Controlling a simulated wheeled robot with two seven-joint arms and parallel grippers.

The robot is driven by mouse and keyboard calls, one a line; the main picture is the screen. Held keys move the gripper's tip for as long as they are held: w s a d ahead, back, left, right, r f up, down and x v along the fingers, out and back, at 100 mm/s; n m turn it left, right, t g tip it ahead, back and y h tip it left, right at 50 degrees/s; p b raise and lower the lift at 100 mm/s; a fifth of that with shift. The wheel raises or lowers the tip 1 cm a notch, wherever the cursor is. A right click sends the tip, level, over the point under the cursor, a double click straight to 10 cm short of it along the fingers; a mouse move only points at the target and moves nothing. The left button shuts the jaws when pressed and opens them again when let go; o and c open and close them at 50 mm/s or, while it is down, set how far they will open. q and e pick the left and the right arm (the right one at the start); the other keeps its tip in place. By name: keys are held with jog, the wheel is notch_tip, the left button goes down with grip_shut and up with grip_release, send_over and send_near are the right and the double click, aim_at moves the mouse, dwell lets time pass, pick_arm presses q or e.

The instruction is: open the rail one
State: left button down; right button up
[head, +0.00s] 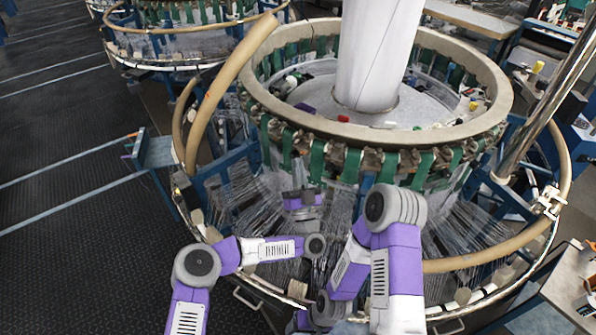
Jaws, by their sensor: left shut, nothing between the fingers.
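One tan tubular rail section (232,78) of the circular loom stands tilted up at the left, its upper end high beside the loom's ring. Another tan rail section (492,256) lies low along the front right. Between them, no tan rail shows across the loom's front, though my arms cover part of it. My left gripper (299,178) is shut and empty, in front of the white threads below the ring and apart from the raised rail. My right arm bends down at the front centre; its gripper is hidden or too unclear to make out.
The loom's beige ring (285,108) with green straps surrounds a white column (378,50). A shiny metal pole (545,100) slants at the right. A blue stand (152,150) juts out at the left. Dark floor (75,245) at the left is clear.

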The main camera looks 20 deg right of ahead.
pick_arm(q)
jog(key=shift+w, duration=0.1)
jog(key=b+v, duration=0.2)
jog(key=v, duration=0.6)
jog(key=s+a+f+m+g+h+b, duration=0.1)
jog(key=a+f+m+g+h+b, duration=0.2)
jog(key=f+g, duration=0.75)
jog(key=s+a+f+g+h+b, duration=0.15)
jog(key=f+g+h+b, duration=0.3)
jog(key=f, duration=1.25)
jog(key=s+a+f+n+g+y+b, duration=0.2)
jog(key=s+a+f+g, duration=0.15)
jog(key=a+f, duration=0.3)
jog(key=s+a+f+n+g+y+b, duration=0.1)
jog(key=s+a+f+n+g+y, duration=0.1)
jog(key=s+a+f, duration=0.4)
jog(key=s+a+f+n+g+y+b, duration=0.1)
jog(key=s+a+f+n+g+b, duration=0.2)
jog(key=s+a, duration=0.6)
jog(key=s+f+n+g, duration=0.2)
jog(key=s+n, duration=0.1)
jog(key=shift+s+f, duration=0.35)
jog(key=shift+f, duration=0.05)
